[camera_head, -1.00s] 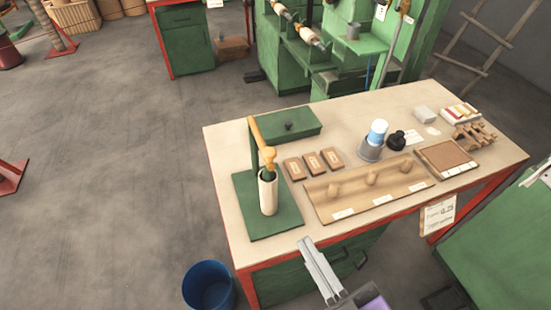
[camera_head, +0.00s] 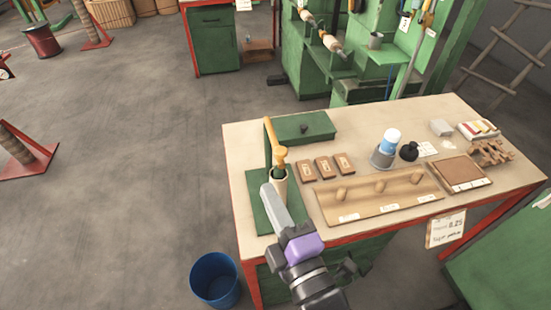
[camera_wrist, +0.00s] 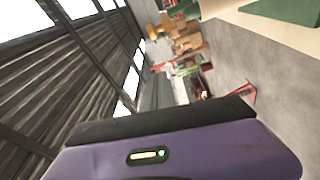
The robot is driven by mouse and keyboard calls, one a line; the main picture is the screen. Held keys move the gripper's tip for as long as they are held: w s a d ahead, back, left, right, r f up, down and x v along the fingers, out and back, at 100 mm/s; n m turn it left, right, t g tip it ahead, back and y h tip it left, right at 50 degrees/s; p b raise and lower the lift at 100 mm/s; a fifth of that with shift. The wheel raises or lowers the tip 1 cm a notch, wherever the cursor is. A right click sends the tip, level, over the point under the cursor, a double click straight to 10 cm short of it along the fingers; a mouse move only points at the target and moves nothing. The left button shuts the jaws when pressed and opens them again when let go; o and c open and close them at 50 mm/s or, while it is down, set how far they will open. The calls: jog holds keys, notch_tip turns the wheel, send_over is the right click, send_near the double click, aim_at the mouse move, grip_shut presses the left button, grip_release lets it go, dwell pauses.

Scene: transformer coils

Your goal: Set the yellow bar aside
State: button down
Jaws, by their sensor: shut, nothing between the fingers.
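The yellow bar (camera_head: 270,133) sits on top of a green upright on a green base plate (camera_head: 253,212), at the left end of the table. A yellow knobbed piece (camera_head: 280,158) is at its near end, above a pale cylinder (camera_head: 281,190). My gripper (camera_head: 268,189) is shut and empty. In the head view its grey fingers overlap the base plate and partly cover the cylinder, below the yellow bar in the picture. I cannot tell how far above the plate they are. The wrist view shows my purple gripper body (camera_wrist: 180,150), but not the yellow bar.
A wooden tray (camera_head: 400,204) with several rounded pegs lies to the right, with small brown blocks (camera_head: 324,167) behind it. A green box (camera_head: 297,128) stands behind the upright. A blue bin (camera_head: 215,280) stands on the floor at the left. The table's front left is narrow.

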dwell(0.3)
jog(key=w+p, duration=0.1)
jog(key=w, duration=0.8)
jog(key=shift+w+a+p, duration=0.2)
jog(key=shift+a+p, duration=0.05)
jog(key=shift+p, duration=0.15)
jog(key=shift+d+f+b, duration=0.2)
jog(key=shift+b, duration=0.6)
